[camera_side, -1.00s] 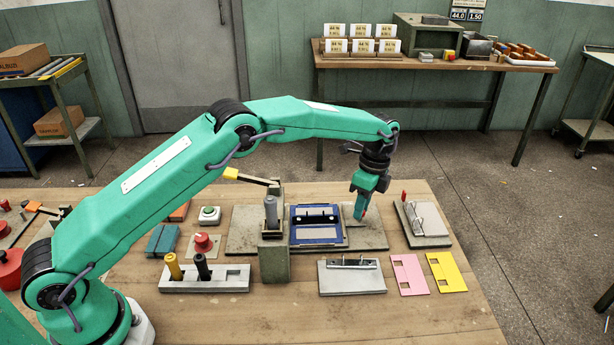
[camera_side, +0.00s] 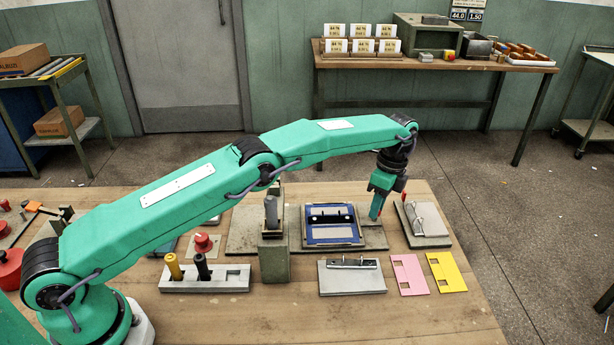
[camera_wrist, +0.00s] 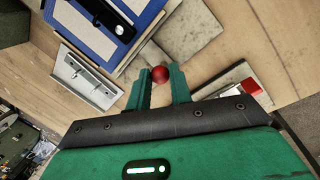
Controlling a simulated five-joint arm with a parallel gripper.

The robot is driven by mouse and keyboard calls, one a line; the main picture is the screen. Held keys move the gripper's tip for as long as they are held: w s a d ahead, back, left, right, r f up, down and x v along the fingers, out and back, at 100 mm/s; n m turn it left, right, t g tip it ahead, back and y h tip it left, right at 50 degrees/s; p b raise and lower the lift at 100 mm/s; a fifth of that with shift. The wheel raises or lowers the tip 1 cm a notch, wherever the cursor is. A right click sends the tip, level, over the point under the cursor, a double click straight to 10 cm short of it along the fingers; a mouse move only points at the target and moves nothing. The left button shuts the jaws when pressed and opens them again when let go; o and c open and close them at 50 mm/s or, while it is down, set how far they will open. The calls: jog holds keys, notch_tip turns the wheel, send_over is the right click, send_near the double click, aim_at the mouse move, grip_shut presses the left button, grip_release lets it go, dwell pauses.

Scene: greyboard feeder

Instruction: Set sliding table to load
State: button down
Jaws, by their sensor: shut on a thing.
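The sliding table (camera_side: 333,242) is a blue-framed plate with a dark clamp bar, lying on a long grey base plate (camera_side: 240,238). Its blue edge also shows in the wrist view (camera_wrist: 128,53). My gripper (camera_side: 376,215) points down just right of the blue frame, over the right end of the base plate. In the wrist view my gripper (camera_wrist: 160,86) has its fingers shut on a red ball knob (camera_wrist: 160,73) beside the blue frame.
A grey post (camera_side: 274,258) stands left of the table. A plate with a red-tipped lever (camera_side: 428,222) is close right of my gripper. A grey fixture (camera_side: 351,278), a pink card (camera_side: 409,274) and a yellow card (camera_side: 446,271) lie in front.

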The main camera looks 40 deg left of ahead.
jog(key=shift+w+r, duration=0.1)
jog(key=shift+w, duration=0.2)
jog(key=c, duration=1.3)
grip_release()
jog(key=shift+o, duration=0.2)
jog(key=shift+d, duration=0.1)
jog(key=shift+s, duration=0.1)
jog(key=shift+r, duration=2.05)
jog(key=s+d+r, duration=0.6)
jog(key=s+d, duration=0.2)
jog(key=shift+s+r+t, duration=0.2)
jog(key=shift+r+t, duration=0.1)
jog(key=shift+r, duration=0.1)
